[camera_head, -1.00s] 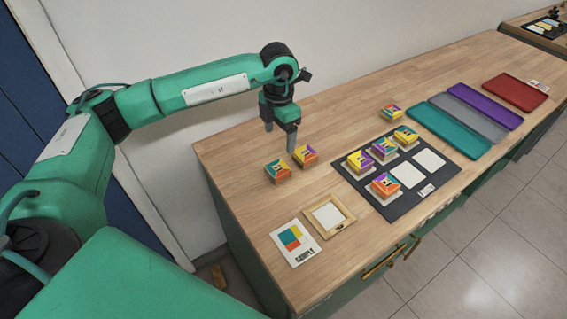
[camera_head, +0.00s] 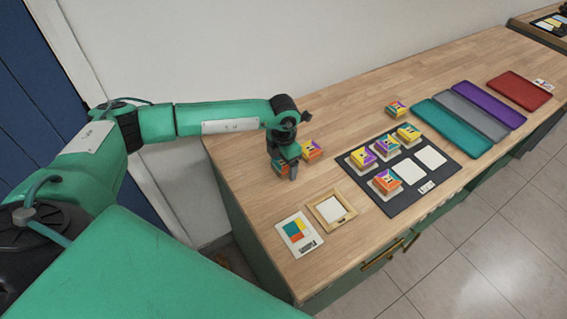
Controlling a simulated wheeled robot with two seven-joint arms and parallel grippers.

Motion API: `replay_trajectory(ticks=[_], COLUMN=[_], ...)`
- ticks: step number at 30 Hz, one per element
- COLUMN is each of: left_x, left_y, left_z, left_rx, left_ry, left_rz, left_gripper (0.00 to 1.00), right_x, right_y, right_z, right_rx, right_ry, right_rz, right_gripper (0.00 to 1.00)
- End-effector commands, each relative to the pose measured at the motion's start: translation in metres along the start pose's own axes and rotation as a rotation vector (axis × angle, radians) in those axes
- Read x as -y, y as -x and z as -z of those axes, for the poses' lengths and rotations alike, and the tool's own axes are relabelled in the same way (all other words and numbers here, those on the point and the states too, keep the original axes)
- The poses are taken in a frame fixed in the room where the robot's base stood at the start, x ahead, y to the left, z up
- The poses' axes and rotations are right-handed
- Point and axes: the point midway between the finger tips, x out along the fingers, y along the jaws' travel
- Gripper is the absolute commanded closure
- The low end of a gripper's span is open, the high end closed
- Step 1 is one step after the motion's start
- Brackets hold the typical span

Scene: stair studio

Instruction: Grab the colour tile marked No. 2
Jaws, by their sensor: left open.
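My left gripper (camera_head: 284,167) is open and low over a multicoloured tile (camera_head: 279,169) at the left end of the wooden counter. The gripper hides much of this tile, and I cannot tell whether they touch. A second tile (camera_head: 312,150) stands just right of the gripper. Several more tiles stand on the dark mat, such as one at its left (camera_head: 362,158) and one at its front (camera_head: 386,182). Another tile (camera_head: 396,109) stands on bare wood behind the mat. The number marks are too small to read. My right gripper is not in view.
The dark mat (camera_head: 442,181) has empty white squares. A wooden frame (camera_head: 318,213) and a sample card (camera_head: 298,235) lie near the front edge. Teal (camera_head: 447,128), grey, purple and red (camera_head: 520,92) trays lie to the right. A wall runs behind the counter.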

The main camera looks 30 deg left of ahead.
Motion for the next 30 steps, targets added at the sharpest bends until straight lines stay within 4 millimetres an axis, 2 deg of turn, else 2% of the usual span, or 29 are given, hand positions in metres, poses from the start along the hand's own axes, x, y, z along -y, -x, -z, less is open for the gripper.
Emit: replay_trajectory(ticks=[6, 13, 14, 23, 30], left_x=[0.0, 0.0, 0.0, 0.0, 0.0], left_y=[-0.001, 0.0, 0.0, 0.002, 0.024], left_z=[0.0, 0.0, 0.0, -0.001, -0.001], left_rx=[0.0, 0.0, 0.0, 0.001, 0.003], left_ry=[0.0, 0.0, 0.0, 0.0, -0.002], left_rz=[0.0, 0.0, 0.0, -0.001, -0.002], left_gripper=[0.24, 0.69, 0.71, 0.71, 0.71], right_x=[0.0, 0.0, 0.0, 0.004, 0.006], right_y=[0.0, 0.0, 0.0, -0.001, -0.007], right_z=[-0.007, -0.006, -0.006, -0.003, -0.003], right_rx=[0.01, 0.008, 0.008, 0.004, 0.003], right_ry=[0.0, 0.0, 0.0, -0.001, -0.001], right_rz=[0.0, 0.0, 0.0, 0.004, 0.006], right_gripper=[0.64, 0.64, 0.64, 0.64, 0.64])
